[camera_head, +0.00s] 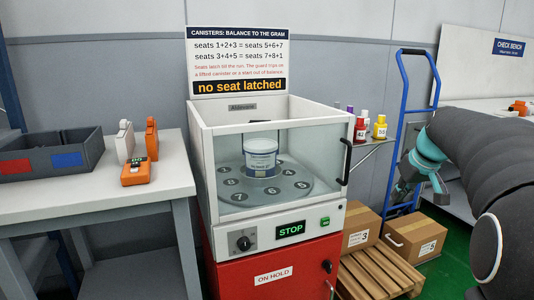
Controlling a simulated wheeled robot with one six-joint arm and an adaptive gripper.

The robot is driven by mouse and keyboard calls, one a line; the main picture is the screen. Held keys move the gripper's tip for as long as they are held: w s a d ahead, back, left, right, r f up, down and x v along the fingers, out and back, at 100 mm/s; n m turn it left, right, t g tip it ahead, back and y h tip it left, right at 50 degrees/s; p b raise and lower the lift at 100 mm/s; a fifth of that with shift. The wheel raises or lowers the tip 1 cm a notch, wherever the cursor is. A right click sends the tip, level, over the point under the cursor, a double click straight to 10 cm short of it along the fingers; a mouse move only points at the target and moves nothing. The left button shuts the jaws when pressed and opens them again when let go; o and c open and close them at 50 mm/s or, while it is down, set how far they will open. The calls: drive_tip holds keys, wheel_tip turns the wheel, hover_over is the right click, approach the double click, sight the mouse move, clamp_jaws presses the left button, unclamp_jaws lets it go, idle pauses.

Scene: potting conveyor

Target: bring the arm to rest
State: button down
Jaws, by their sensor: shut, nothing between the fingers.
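My arm comes in from the right edge, with a dark grey sleeve and a teal wrist. My gripper (406,188) hangs below the wrist, in front of the blue hand truck (407,95) and above the cardboard boxes. It is shut and empty, small and partly blended with what is behind it. It is clear of the white machine (222,236) in the middle. That machine has a clear guard around a turntable with numbered seats. A white canister with a blue label (261,157) stands inside, around the turntable's middle.
Left, a table (95,200) holds a grey bin (50,158) and orange and white devices (136,172). Cardboard boxes (415,238) and a wooden pallet (375,278) stand low at right. Small bottles (380,127) are on a shelf behind. A sign (239,60) reads "no seat latched".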

drive_tip(key=s+a+f, duration=0.3)
drive_tip(key=s+a, duration=0.3)
drive_tip(key=s, duration=0.4)
drive_tip(key=s+a+f+m, duration=0.1)
drive_tip(key=s+a+f, duration=0.2)
drive_tip(key=s+a, duration=0.3)
drive_tip(key=s+a+f+h, duration=0.1)
drive_tip(key=s+a+f, duration=0.3)
drive_tip(key=s, duration=1)
drive_tip(key=shift+a+m, duration=0.4)
drive_tip(key=shift+a, duration=0.5)
